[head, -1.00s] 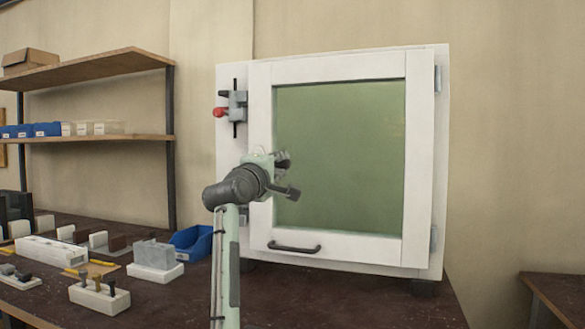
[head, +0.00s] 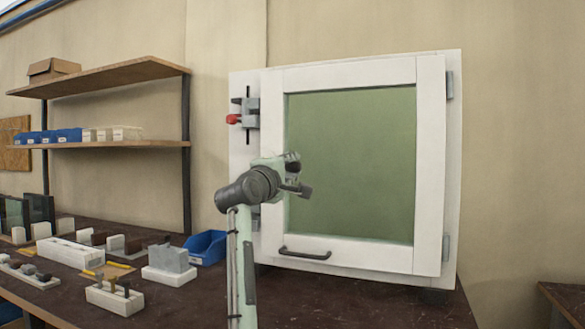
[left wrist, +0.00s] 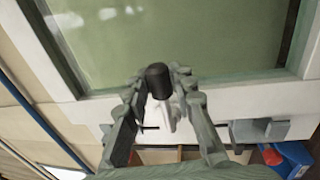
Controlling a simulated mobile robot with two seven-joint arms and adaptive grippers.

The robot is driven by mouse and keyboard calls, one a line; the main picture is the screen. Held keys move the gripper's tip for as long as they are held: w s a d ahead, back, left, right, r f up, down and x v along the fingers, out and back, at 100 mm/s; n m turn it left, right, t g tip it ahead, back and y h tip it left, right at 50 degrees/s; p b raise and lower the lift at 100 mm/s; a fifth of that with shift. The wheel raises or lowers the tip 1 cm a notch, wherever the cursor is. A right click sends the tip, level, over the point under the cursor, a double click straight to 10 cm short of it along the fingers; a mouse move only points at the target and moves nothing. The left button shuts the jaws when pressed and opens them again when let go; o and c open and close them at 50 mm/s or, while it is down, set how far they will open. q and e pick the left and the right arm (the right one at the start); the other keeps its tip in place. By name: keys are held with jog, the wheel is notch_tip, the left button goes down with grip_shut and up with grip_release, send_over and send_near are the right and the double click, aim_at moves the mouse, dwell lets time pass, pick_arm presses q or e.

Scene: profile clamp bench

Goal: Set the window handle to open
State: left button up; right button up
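The window (head: 350,165) is a white frame around a greenish pane, standing upright on the bench. The window handle, a pale lever with a black cylindrical grip (left wrist: 157,82), shows in the left wrist view. In the head view my gripper hides it. My left gripper (head: 297,175) is at the left stile of the window, over the edge of the pane. In the left wrist view its two fingers (left wrist: 158,78) lie on either side of the black grip, very close to it. I cannot tell whether they touch it. My right gripper is in neither view.
A clamp with a red knob (head: 234,119) sits at the window's upper left. A black pull bar (head: 305,254) is on the lower rail. A blue bin (head: 207,247) and several white blocks stand on the bench at left, below wooden shelves (head: 100,76).

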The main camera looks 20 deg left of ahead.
pick_arm(q)
jog(key=shift+o, duration=1.3)
jog(key=shift+s, duration=0.1)
jog(key=s+f, duration=0.2)
jog(key=s, duration=0.9)
jog(key=shift+s+a, duration=0.2)
jog(key=shift+s, duration=0.15)
